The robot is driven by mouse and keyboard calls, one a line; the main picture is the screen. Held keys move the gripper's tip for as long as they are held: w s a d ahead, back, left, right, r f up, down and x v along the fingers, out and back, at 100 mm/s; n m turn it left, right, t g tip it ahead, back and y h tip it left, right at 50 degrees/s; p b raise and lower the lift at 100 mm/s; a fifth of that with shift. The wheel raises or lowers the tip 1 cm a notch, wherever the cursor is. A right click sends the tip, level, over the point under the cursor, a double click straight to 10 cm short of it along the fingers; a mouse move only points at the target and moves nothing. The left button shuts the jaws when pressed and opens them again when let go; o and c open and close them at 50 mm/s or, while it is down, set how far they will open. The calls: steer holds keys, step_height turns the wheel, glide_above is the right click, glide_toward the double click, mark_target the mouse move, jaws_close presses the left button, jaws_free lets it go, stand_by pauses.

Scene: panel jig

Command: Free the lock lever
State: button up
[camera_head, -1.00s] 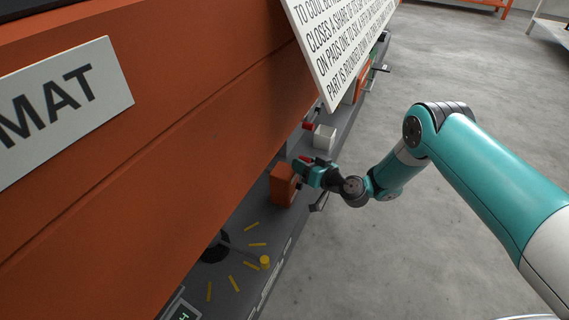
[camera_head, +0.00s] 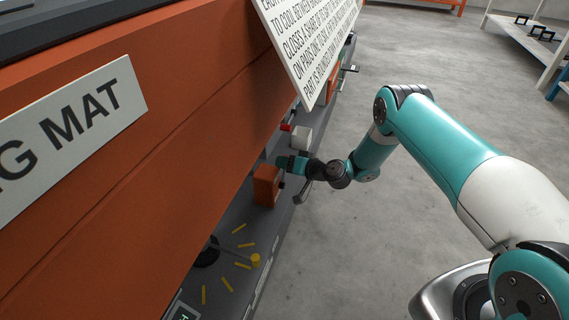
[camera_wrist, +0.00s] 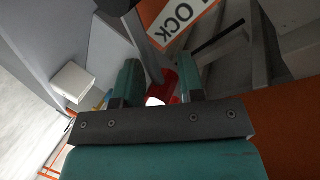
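My gripper (camera_head: 283,162) reaches in at the bench side, just above an orange block (camera_head: 265,187). In the wrist view, my gripper (camera_wrist: 158,82) has its two teal fingers apart. A grey bar (camera_wrist: 147,48), which looks like the lock lever, runs down between them to a red part (camera_wrist: 170,84). The red part lies close to the right finger; I cannot tell whether they touch. In the head view, my gripper hides the lever's end.
A slanted white text sign (camera_head: 309,45) overhangs the bench beyond my gripper. A white block (camera_head: 302,137) stands just past it. Open floor lies to the right.

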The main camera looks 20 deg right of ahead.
steer(key=o, duration=0.4)
steer(key=shift+s, duration=0.1)
steer(key=p+v, duration=0.7)
steer(key=v, duration=1)
steer(key=shift+s+p, duration=0.15)
steer(key=shift+p, duration=0.2)
steer(key=shift+c, duration=0.2)
